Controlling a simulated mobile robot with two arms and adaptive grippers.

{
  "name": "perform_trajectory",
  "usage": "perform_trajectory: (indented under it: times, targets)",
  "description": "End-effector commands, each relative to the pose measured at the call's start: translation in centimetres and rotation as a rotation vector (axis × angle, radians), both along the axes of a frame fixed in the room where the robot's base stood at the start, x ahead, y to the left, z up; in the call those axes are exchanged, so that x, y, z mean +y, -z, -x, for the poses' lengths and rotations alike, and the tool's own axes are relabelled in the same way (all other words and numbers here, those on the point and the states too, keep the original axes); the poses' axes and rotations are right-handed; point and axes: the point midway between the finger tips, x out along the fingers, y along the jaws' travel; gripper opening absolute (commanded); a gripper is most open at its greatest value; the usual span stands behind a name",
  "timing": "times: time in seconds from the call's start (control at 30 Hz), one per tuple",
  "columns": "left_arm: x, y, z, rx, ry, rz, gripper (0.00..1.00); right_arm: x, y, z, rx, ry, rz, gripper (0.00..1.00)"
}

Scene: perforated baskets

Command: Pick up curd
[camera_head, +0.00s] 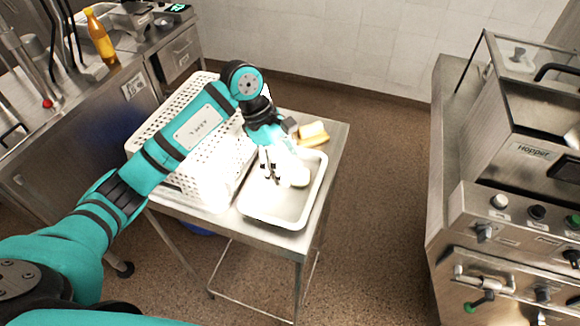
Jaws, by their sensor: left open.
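A pale, rounded lump that looks like the curd (299,177) lies in a shallow white tray (272,222) on a small metal table. My left gripper (270,178) is over the tray, pointing down, open, just left of the lump. I cannot tell whether a finger touches the lump. Part of the lump and the tray's far side are hidden behind the gripper and wrist. My right gripper is not in view.
A white perforated basket (218,183) stands left of the tray, partly behind my left arm. Pale yellow blocks (313,131) lie behind the tray. A steel machine labelled Hopper (535,153) stands at right. An orange bottle (100,38) is on the left counter. Floor between is clear.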

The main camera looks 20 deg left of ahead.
Motion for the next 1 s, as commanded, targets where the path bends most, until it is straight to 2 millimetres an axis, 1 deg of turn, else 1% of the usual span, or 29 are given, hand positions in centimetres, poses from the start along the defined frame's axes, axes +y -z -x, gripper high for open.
perform_trajectory:
  times: [0.03, 0.1, 0.2, 0.4, 0.47, 0.9, 0.93, 1.0]
  targets:
    - [-0.3, 0.3, 0.1, 0.004, 0.002, 0.002, 0.8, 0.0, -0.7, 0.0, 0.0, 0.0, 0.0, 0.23]
    - [-0.6, 1.2, 0.1, 0.003, 0.0, 0.002, 0.8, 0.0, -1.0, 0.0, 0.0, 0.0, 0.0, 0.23]
    - [-0.8, 1.8, 0.0, 0.0, 0.0, 0.0, 0.8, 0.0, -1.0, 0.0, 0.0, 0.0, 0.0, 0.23]
    - [-0.8, 1.9, 0.0, -0.001, 0.001, 0.0, 0.8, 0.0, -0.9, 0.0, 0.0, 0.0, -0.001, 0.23]
    - [-0.8, 1.9, 0.0, -0.001, 0.001, 0.0, 0.74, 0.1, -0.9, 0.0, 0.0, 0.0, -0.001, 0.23]
    - [-0.8, 1.9, 0.0, -0.001, 0.001, 0.0, 0.16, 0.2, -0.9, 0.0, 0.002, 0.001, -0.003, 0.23]
    - [-0.8, 1.8, 0.0, -0.002, 0.0, 0.0, 0.14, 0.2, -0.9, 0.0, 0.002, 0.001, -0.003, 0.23]
    - [-0.8, 1.8, 0.0, -0.002, 0.0, 0.0, 0.14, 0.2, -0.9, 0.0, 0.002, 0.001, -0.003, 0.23]
